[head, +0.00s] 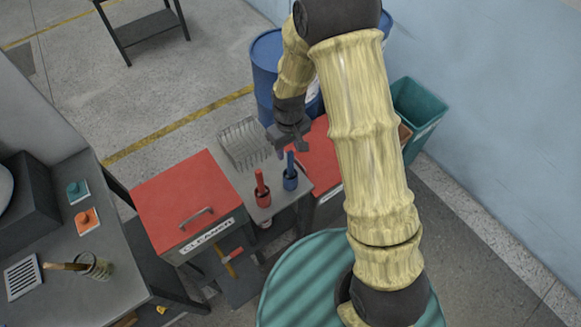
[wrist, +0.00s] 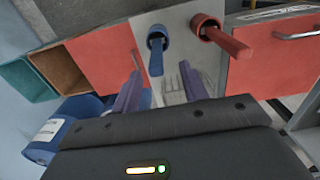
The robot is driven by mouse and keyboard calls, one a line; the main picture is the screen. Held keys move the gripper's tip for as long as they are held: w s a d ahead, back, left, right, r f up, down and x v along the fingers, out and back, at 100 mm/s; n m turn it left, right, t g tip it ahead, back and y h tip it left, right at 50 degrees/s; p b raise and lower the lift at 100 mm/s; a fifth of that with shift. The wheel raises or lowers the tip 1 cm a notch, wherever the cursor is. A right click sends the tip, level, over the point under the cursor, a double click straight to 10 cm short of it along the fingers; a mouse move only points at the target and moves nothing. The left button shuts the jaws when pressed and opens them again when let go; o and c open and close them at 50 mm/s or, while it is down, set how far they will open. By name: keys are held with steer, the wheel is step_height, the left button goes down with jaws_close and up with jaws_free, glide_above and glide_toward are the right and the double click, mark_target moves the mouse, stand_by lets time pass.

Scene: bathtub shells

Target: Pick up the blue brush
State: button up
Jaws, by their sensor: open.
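The blue brush (head: 290,172) stands with its handle up in a blue cup-like base on the grey table (head: 302,199). In the wrist view its handle (wrist: 156,57) lies ahead, between the lines of the two fingers. My gripper (head: 291,149) is above and slightly behind the brush, pointing down, open and empty. In the wrist view the gripper (wrist: 160,68) shows two purple-grey fingers apart, with the handle end close to their tips; I cannot tell whether they touch. The brush's lower end is hidden in its base.
A red brush (head: 262,188) stands just left of the blue one. A wire rack (head: 244,142) lies behind them. Red cabinets (head: 187,198) flank the table. A blue barrel (head: 266,58) and a teal bin (head: 419,105) stand behind.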

mark_target(290, 152)
steer(key=shift+f, duration=1.05)
steer(key=shift+d+f+p, duration=0.2)
steer(key=shift+f+p, duration=0.7)
steer(key=shift+p, duration=0.15)
steer(key=shift+w+f+p, duration=0.15)
steer(key=shift+f+p, duration=0.5)
steer(key=shift+f, duration=1.05)
steer(key=shift+c, duration=0.4)
jaws_close()
